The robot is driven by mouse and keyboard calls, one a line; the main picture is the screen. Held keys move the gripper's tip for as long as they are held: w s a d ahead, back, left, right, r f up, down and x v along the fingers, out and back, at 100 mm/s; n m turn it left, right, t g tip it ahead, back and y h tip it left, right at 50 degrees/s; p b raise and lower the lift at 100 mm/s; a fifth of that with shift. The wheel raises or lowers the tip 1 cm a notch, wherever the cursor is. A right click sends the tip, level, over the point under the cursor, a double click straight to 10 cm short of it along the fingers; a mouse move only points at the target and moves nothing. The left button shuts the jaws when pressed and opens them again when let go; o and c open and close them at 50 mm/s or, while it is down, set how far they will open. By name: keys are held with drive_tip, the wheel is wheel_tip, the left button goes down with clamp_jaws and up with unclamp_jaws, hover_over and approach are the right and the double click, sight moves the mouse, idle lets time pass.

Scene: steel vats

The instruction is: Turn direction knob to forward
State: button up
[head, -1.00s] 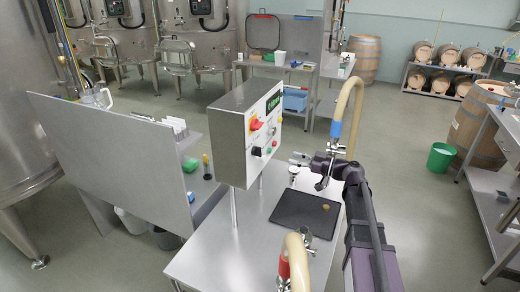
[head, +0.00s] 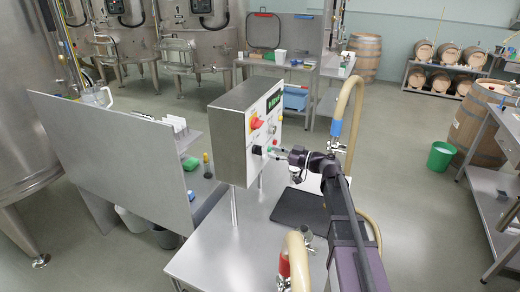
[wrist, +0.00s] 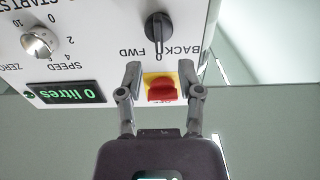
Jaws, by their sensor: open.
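The direction knob (wrist: 158,28) is round and black, on the light panel in the wrist view, which shows its lettering upside down. Its pointer faces the 0 mark, between BACK and FWD. In the head view the black knob (head: 257,150) is low on the front of the control box (head: 229,145). My gripper (wrist: 160,68) is open, with no object held. Its fingertips appear just short of the knob, one to each side of its line, and apart from it. In the head view my gripper (head: 276,152) is close in front of the panel.
A red switch on a yellow plate (wrist: 162,88) shows between my fingers in the wrist view. A speed knob (wrist: 40,43) and a green display (wrist: 67,93) are beside it. Below my arm is a steel table (head: 222,252) with a black mat (head: 298,209). A hose (head: 357,95) arches behind.

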sight(259, 149)
drive_tip(key=shift+x, duration=3.1)
drive_tip(key=shift+c, duration=0.2)
